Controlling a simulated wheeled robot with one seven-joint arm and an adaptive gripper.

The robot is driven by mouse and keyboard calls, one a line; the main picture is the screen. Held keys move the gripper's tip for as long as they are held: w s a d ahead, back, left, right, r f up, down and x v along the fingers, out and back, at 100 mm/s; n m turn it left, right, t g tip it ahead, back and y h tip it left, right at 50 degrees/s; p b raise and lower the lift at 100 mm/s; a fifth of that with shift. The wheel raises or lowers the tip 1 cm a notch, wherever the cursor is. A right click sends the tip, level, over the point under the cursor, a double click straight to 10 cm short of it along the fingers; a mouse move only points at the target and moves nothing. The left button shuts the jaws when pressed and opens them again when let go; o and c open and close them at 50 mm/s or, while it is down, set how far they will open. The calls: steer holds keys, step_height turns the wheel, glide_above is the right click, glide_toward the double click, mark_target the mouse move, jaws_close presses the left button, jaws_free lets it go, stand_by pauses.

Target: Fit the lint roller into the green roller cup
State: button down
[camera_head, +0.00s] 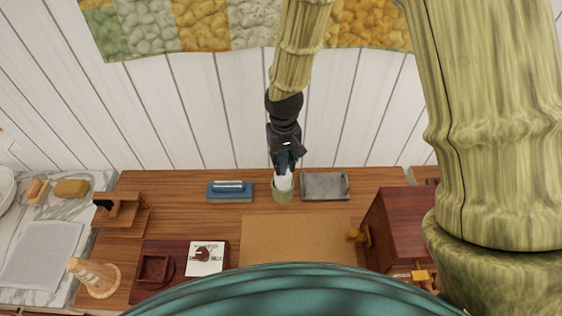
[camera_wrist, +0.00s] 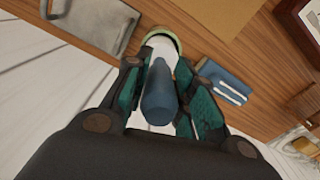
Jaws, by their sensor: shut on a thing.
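My gripper (camera_head: 285,158) is above the back part of the wooden table, pointing down, and shut on the lint roller's blue handle. The lint roller (camera_head: 284,182) hangs with its white roll downward, at the mouth of the green roller cup (camera_head: 282,194). In the wrist view the blue handle of the lint roller (camera_wrist: 159,92) sits between my gripper's fingers (camera_wrist: 160,95). Its white end reaches over the rim of the green roller cup (camera_wrist: 166,36). The white end appears at least partly inside the cup; how deep it sits is hidden.
A blue tray with a white item (camera_head: 230,190) stands left of the cup, and a grey tray (camera_head: 325,186) stands close on its right. A tan mat (camera_head: 297,240) lies in front. A dark red wooden box (camera_head: 393,232) stands at right. The white plank wall is close behind.

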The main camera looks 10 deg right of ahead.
steer(key=shift+f, duration=0.7)
steer(key=c, duration=1.2)
jaws_free()
steer(key=shift+a, duration=0.1)
step_height(320, 180, up, 11)
steer(key=b, duration=0.3)
steer(key=shift+r, duration=0.2)
steer(key=shift+r+b, duration=0.3)
steer(key=shift+r, duration=0.2)
